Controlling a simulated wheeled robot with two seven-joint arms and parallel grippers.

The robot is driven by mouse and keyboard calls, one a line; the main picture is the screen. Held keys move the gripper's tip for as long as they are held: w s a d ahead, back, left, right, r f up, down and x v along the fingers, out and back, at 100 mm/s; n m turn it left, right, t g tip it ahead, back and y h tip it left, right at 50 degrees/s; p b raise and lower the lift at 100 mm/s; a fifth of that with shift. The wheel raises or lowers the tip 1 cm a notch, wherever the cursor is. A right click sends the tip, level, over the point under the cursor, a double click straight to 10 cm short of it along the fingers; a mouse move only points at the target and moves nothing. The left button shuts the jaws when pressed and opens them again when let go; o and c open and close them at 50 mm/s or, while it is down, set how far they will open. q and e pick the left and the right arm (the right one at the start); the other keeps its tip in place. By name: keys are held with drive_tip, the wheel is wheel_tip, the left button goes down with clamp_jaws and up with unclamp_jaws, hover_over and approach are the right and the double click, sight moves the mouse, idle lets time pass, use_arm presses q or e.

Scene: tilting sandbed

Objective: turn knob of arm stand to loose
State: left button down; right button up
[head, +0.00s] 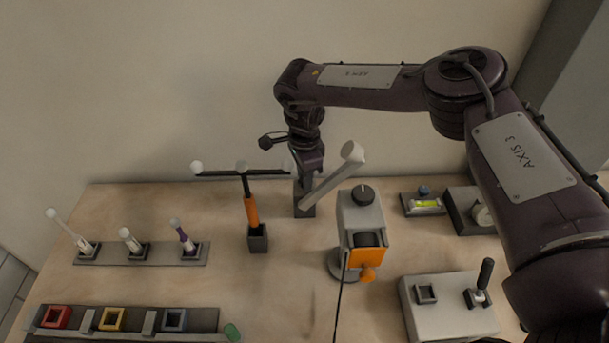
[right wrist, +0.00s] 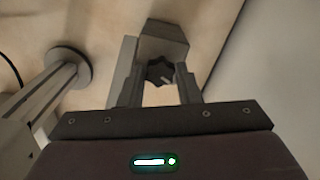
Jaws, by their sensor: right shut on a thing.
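The arm stand (head: 304,203) is a grey post at the back middle of the table in the head view. A pale arm (head: 328,186) with a round white end slants up and right from beside it. In the right wrist view the dark lobed knob (right wrist: 160,72) sits against a grey block (right wrist: 163,42), with a light pointer mark on its face. My right gripper (head: 308,178) is at the top of the stand, and its fingers (right wrist: 160,88) are shut on the knob from both sides. The head view hides the knob behind the gripper. My left gripper is not in view.
A grey device (head: 360,215) with a black dial and orange part stands just right of the stand. An orange-handled tool (head: 251,208) stands upright in a holder to the left. A level (head: 424,204) and a joystick box (head: 450,308) are at the right. The wall is close behind.

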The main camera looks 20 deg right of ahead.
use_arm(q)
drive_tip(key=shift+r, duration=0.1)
use_arm(e)
drive_tip(key=n, duration=0.5)
drive_tip(key=shift+n, duration=0.3)
idle(0.4)
drive_tip(key=o, duration=1)
drive_tip(key=shift+c, duration=0.2)
